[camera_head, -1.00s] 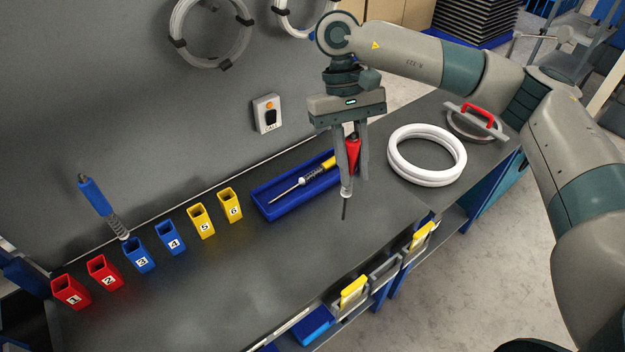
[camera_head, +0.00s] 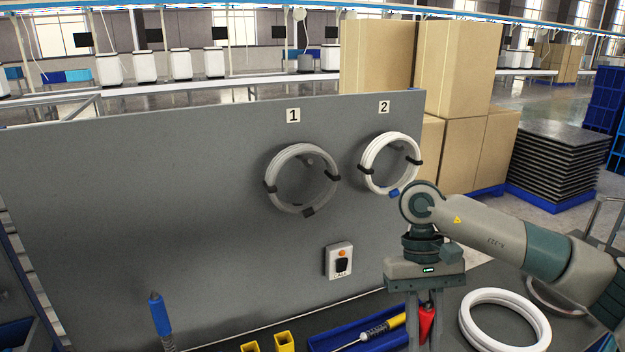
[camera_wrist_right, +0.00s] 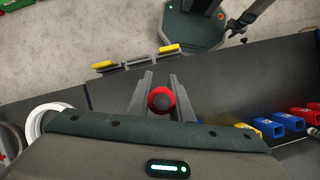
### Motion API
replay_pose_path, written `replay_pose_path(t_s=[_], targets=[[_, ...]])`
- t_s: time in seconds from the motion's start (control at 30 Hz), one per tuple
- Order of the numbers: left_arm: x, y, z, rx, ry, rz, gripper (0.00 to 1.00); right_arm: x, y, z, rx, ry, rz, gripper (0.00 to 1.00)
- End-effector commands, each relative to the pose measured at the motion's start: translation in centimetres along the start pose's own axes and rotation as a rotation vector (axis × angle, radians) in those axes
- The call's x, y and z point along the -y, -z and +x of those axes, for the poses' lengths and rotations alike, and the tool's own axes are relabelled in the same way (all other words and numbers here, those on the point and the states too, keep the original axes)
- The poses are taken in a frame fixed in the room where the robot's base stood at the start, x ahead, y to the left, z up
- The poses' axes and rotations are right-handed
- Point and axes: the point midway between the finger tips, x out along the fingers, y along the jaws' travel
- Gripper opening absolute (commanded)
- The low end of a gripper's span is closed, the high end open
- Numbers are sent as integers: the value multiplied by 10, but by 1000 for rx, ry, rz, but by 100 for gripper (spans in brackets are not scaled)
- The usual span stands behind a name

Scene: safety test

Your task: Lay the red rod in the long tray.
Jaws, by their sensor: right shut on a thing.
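My right gripper (camera_head: 425,343) is shut on the red rod (camera_head: 427,316), which hangs upright between its fingers. In the right wrist view my right gripper (camera_wrist_right: 160,83) shows the rod's round red end (camera_wrist_right: 161,100) between the fingers. The rod's lower end is out of the head view now. The long blue tray (camera_head: 320,345) lies on the bench just left of the gripper, cut off by the picture's bottom edge. A yellow-handled tool (camera_head: 386,327) lies in it. My left gripper is not in view.
A white ring (camera_head: 470,325) lies on the bench to the right. Yellow holders (camera_head: 284,341) and a blue-handled tool (camera_head: 158,312) stand to the left. A grey wall panel (camera_head: 150,210) with hung coils (camera_head: 270,180) and a call box (camera_head: 339,262) rises behind.

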Motion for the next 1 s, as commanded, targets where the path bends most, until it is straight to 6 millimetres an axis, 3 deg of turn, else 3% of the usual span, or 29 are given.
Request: replay_pose_path(t_s=[0.33, 0.53, 1.0], targets=[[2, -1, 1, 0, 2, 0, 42, 0, 2, -1, 1, 10, 20, 0], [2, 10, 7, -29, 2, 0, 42, -2, 12, -7, 16, 73, 162, 0], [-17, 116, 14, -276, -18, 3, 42, -16, 59, -58, 78, 437, 935, 0]])
